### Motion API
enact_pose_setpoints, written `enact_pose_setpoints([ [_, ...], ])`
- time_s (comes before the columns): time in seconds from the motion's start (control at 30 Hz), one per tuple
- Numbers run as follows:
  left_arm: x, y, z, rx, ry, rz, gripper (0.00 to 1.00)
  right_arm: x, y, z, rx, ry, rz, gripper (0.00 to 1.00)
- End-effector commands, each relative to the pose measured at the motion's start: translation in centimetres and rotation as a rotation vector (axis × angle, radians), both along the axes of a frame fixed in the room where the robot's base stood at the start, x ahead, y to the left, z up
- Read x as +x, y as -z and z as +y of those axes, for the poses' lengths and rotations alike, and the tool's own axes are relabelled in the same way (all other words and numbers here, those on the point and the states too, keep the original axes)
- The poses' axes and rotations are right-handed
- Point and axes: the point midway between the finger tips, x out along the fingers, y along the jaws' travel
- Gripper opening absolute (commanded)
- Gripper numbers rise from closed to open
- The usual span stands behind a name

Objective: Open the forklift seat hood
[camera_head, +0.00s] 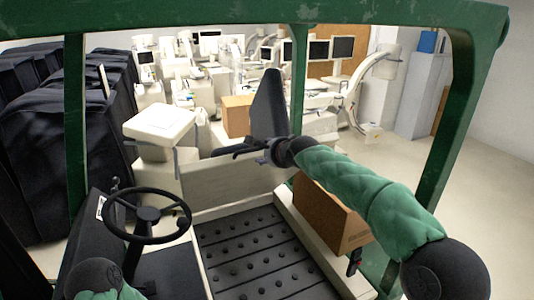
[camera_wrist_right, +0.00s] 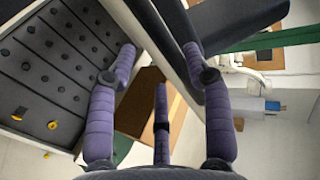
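The forklift's seat hood (camera_head: 215,182) shows in the head view as a cream panel below the black seat (camera_head: 268,108), beyond the dark studded floor. It looks closed, but my arm and the seat partly hide its top edge. My right gripper (camera_head: 250,150) is at that upper edge, near the seat. In the right wrist view my gripper (camera_wrist_right: 160,50) is open, its purple fingers spread on either side of a cream panel edge (camera_wrist_right: 165,38). I cannot tell whether the fingers touch it. My left gripper is out of view; only part of the left arm shows at bottom left.
The green cab frame (camera_head: 75,130) surrounds the work area. A steering wheel (camera_head: 148,215) stands at left, and a cardboard box (camera_head: 325,212) lies right of the floor, under my right arm. Covered carts (camera_head: 60,150) stand at left, with medical equipment behind. Open floor lies at right.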

Motion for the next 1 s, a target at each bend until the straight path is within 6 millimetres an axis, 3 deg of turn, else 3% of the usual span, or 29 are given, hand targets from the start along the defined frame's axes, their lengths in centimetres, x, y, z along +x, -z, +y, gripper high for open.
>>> enact_pose_setpoints([
  [0.6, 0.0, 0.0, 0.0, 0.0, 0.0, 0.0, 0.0, -8.0, -4.6, -2.9, 0.002, 0.0, -0.005, 0.46],
  [1.0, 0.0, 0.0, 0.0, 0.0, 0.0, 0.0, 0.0, -9.7, -5.6, -3.5, 0.002, 0.0, -0.005, 0.46],
])
